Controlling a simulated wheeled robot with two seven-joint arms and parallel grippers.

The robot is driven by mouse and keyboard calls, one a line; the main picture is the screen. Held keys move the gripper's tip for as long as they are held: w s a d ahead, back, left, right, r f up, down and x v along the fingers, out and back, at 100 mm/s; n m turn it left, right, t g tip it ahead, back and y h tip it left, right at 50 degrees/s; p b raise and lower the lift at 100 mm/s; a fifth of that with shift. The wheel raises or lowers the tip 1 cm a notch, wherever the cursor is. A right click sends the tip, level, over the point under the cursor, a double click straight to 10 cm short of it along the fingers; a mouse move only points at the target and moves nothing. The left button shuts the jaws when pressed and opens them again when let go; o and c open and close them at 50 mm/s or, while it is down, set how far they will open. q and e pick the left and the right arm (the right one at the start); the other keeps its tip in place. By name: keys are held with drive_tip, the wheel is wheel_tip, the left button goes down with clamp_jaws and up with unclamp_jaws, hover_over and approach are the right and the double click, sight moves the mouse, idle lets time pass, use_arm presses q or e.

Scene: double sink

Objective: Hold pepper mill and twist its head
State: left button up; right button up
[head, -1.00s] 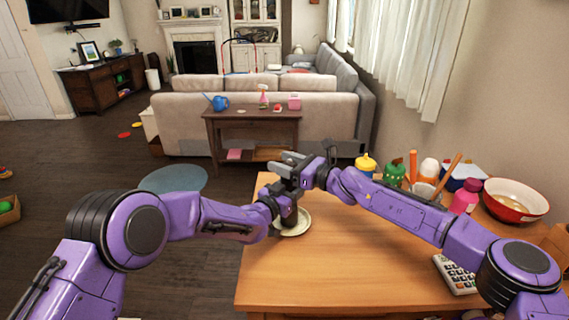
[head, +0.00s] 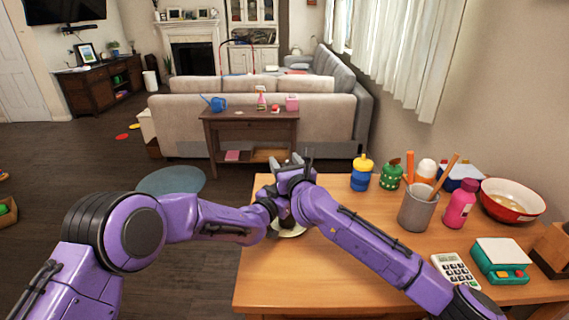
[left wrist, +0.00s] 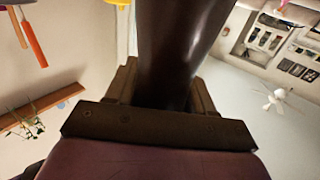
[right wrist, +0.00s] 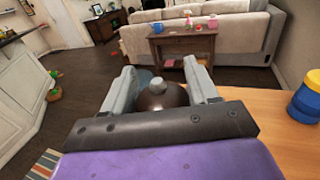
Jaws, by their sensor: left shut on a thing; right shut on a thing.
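The pepper mill is dark brown and glossy. Its body (left wrist: 180,45) stands between my left gripper's fingers in the left wrist view, and its rounded head with a pale metal knob (right wrist: 157,87) sits between my right gripper's fingers in the right wrist view. My left gripper (left wrist: 160,90) is shut on the body. My right gripper (right wrist: 165,88) is shut on the head, above the left one.
The wooden table (head: 330,275) is clear in front. To the right are a grey utensil cup (head: 417,209), a pink bottle (head: 459,204), a yellow-and-blue bottle (head: 361,175), a red bowl (head: 513,201), a calculator (head: 455,270) and a green-and-white scale (head: 500,259).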

drive_tip(key=shift+d+f+m+h, duration=0.1)
drive_tip(key=shift+m+h, duration=0.4)
drive_tip(key=shift+h, duration=0.2)
drive_tip(key=o, duration=1)
drive_tip(key=v, duration=1.2)
drive_tip(key=shift+f, duration=0.2)
